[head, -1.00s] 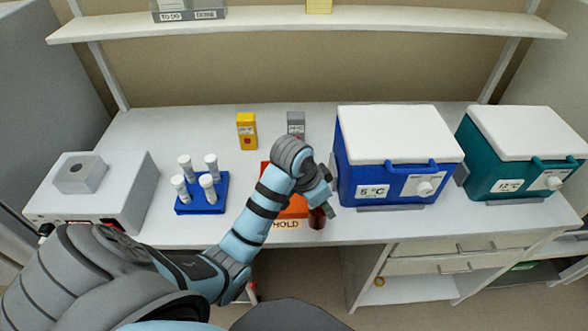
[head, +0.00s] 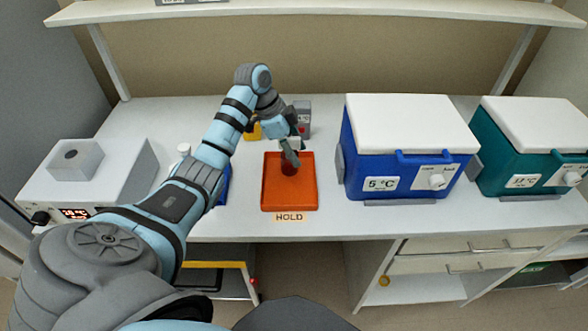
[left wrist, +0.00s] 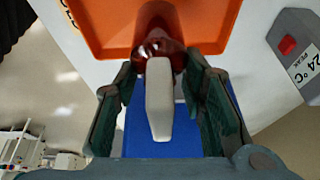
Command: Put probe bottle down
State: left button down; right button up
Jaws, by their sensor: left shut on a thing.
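My left gripper (head: 288,148) is over the back part of the orange tray (head: 290,198) marked HOLD. It is shut on a dark red-brown bottle (head: 288,167), which is upright or nearly so. In the left wrist view the glossy red bottle (left wrist: 165,45) is at the fingers (left wrist: 160,90), with a pale long part between them. Behind it shows the orange tray (left wrist: 100,20). I cannot tell whether the bottle's base touches the tray. My right gripper is not in view.
The blue 5 °C box (head: 400,165) stands right of the tray, with the green 12 °C box (head: 530,150) beyond. A grey block (head: 303,118) stands behind the tray. A blue rack (head: 225,185) is partly hidden by my arm. The tray's front part is clear.

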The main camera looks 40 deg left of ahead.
pick_arm(q)
notch_tip(320, 180, down, 5)
jog(key=shift+s+d+r, duration=0.1)
jog(key=shift+s+r, duration=0.05)
jog(key=c, duration=1.1)
grip_release()
jog(key=shift+o, duration=0.2)
jog(key=v, duration=1.2)
jog(key=shift+p, duration=0.3)
